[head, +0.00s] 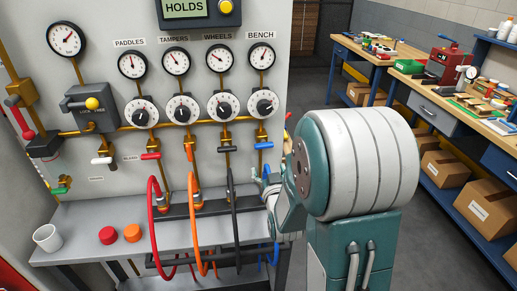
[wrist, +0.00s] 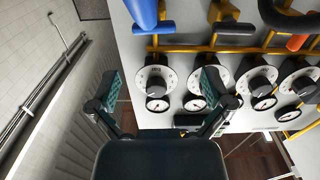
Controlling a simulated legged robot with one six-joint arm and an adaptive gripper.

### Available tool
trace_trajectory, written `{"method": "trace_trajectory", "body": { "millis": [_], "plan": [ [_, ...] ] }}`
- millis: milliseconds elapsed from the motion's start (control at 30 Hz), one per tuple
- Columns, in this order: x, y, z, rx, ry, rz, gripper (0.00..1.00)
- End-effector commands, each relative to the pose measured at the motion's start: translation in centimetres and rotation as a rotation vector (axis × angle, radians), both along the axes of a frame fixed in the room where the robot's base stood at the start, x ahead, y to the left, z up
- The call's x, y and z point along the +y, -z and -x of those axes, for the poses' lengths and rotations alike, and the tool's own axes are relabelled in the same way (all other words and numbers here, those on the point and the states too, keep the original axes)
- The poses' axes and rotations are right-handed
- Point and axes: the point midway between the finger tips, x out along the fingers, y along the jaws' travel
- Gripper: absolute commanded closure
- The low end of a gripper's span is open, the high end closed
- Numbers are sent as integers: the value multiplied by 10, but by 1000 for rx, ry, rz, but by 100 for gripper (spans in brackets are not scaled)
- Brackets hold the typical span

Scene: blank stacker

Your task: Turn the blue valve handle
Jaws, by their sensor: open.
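The blue valve handle (head: 264,145) sits on a brass pipe below the BENCH dial, at the right end of the panel's row of handles. It also shows at the top of the wrist view (wrist: 144,14), beyond the open fingers and not between them. My gripper (wrist: 158,88) is open with nothing between its fingertips. In the head view my gripper (head: 268,184) is below the blue handle, partly hidden by my arm.
A black handle (head: 227,149), an orange handle (head: 188,152) and a red handle (head: 150,156) stand left of the blue one. Red, orange and black hoses hang below. A grey shelf (head: 90,215) juts out under the panel. A workbench (head: 430,95) stands at the right.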

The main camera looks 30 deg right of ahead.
Motion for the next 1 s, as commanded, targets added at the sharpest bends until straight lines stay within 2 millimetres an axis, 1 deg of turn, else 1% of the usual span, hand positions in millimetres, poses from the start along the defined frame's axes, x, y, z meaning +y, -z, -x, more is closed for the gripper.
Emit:
{"method": "trace_trajectory", "body": {
  "millis": [67, 167, 267, 500, 600, 700, 800, 1000],
  "plan": [
    [-4, 1, -2, -10, 3, 2, 0],
    [-7, 1, -10, -11, 4, 1, 0],
    [-10, 0, -25, -12, 2, 2, 0],
    [-20, 0, -68, -11, 2, 4, 0],
    [-24, 0, -84, -11, 2, 4, 0],
    [-28, 0, -95, -9, 3, 4, 0],
    [-30, -1, -101, -11, 2, 4, 0],
    [-30, -1, -104, -11, 2, 3, 0]
  ]
}}
